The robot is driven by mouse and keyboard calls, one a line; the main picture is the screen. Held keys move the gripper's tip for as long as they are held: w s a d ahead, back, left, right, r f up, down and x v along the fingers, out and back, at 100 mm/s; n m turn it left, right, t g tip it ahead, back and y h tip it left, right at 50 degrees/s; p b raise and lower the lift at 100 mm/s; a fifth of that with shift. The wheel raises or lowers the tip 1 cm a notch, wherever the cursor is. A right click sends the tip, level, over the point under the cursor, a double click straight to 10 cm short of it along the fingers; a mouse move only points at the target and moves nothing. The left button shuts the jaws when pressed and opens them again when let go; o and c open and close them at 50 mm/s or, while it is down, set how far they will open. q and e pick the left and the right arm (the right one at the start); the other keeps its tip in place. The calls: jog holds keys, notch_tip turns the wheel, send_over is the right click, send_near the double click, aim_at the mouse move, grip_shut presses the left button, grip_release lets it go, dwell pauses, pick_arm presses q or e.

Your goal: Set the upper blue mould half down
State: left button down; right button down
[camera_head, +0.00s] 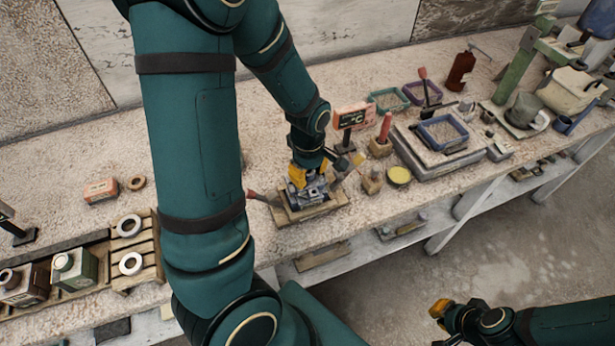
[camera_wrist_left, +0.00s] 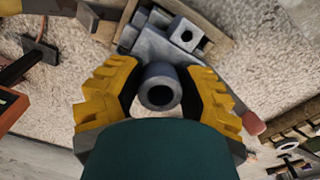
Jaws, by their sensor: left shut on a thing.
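My left gripper (camera_head: 306,174) points down over a wooden tray (camera_head: 322,211) on the bench. Its yellow fingers are shut on the blue-grey upper mould half (camera_head: 312,193). In the left wrist view the fingers (camera_wrist_left: 160,100) close on either side of its round, hollow neck (camera_wrist_left: 160,87). More blue-grey block with a square hole (camera_wrist_left: 178,33) shows beyond the neck. I cannot tell whether the held half touches what lies below it. My right gripper (camera_head: 439,310) is off the bench, over the floor at lower right; its opening is unclear.
A red-handled tool (camera_head: 264,199) lies left of the tray. A small sign on a stand (camera_head: 350,118), a red-topped tool in a block (camera_head: 384,132) and a yellow-topped tub (camera_head: 399,175) stand close on the right.

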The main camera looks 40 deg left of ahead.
pick_arm(q)
jog(key=shift+s+d+f, duration=0.1)
jog(key=shift+s+f, duration=0.4)
jog(key=shift+s, duration=0.05)
jog(key=c, duration=0.7)
grip_release()
jog(key=shift+f, duration=0.25)
notch_tip(320, 180, up, 14)
jog(key=p, duration=0.3)
jog(key=shift+w, duration=0.3)
